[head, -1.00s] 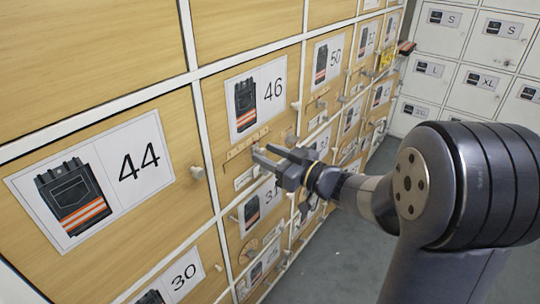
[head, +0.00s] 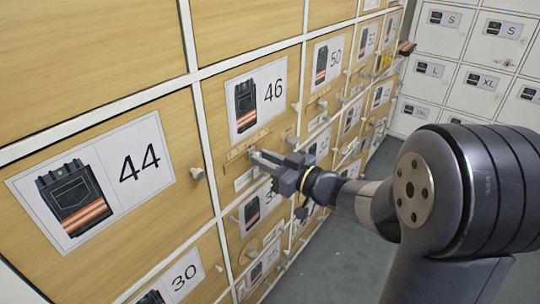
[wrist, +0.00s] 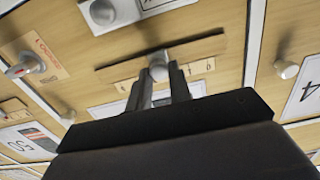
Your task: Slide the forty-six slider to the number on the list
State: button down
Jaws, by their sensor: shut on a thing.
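Below the card runs the 46 slider's wooden strip (head: 238,151), with a slot and small printed marks. In the wrist view, the slider's round grey knob (wrist: 158,68) sits between my gripper's two dark fingertips (wrist: 160,85), along the slot of the strip (wrist: 205,50). My gripper (head: 257,159) is shut on the knob. The marks are too small to read surely, and my fingers cover some of them. I cannot make out a list.
The 44 door (head: 88,180) with its round knob (head: 197,173) is at the left. The 30 door (head: 183,276) is below it. The 50 door (head: 328,58) lies farther right. A turning switch with red (wrist: 25,65) is beside the strip. White lockers (head: 485,70) stand at the back.

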jog(key=shift+s+a, duration=0.35)
jog(key=shift+s, duration=0.1)
jog(key=c, duration=1.3)
grip_release()
jog(key=p+v, duration=0.1)
jog(key=v, duration=0.9)
jog(key=shift+s+d+p, duration=0.25)
jog(key=shift+d+p, duration=0.05)
jog(key=shift+d, duration=0.05)
jog(key=shift+w+a, duration=0.1)
